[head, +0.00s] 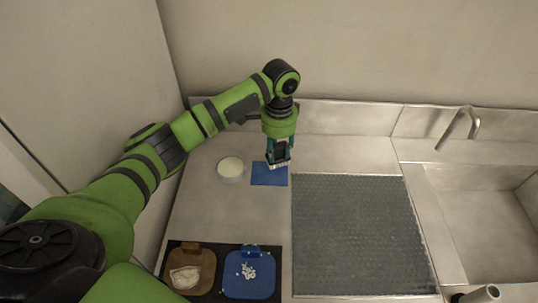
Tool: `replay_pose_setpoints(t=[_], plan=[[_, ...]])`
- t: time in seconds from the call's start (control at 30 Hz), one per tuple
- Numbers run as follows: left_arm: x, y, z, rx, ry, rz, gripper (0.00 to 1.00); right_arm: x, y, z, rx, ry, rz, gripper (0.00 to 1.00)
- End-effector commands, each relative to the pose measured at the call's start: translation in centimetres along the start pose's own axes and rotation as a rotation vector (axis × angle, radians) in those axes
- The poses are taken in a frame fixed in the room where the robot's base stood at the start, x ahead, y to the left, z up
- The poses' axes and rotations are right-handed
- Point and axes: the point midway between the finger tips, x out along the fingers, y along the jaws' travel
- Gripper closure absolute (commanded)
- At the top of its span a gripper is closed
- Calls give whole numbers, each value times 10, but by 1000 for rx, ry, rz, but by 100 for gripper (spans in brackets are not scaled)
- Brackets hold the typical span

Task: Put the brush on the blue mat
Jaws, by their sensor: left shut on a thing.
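The blue mat (268,180) lies flat on the counter near the back, left of the grey ribbed mat. My left gripper (278,163) points down over the mat's upper right part. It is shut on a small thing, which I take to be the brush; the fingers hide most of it. I cannot tell whether the held thing touches the mat or hangs just above it. My right gripper is not in view.
A round pale dish (231,168) stands just left of the blue mat. A grey ribbed mat (358,235) covers the middle. A brown tray (191,258) and a blue tray (235,286) lie in front. A sink (490,235) with a faucet (461,122) is right.

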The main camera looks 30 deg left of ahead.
Motion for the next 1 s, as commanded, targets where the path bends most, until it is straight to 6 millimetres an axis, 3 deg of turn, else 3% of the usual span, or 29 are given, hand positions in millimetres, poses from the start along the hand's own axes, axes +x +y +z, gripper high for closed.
replay_pose_setpoints(t=[0.1, 0.3, 0.53, 0.93, 0.97, 1.0], plan=[[9, -11, 14, -2, -1, 1, 94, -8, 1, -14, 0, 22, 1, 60], [22, -14, 19, 1, -1, 2, 94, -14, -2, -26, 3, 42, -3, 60], [52, -15, 19, 0, -1, 0, 94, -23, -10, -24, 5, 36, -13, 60], [58, -14, 18, 1, 1, 0, 94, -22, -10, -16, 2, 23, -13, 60], [59, -14, 18, 1, 1, 0, 59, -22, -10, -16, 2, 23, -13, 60], [58, -14, 18, 1, 1, -1, 43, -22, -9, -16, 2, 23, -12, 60]])
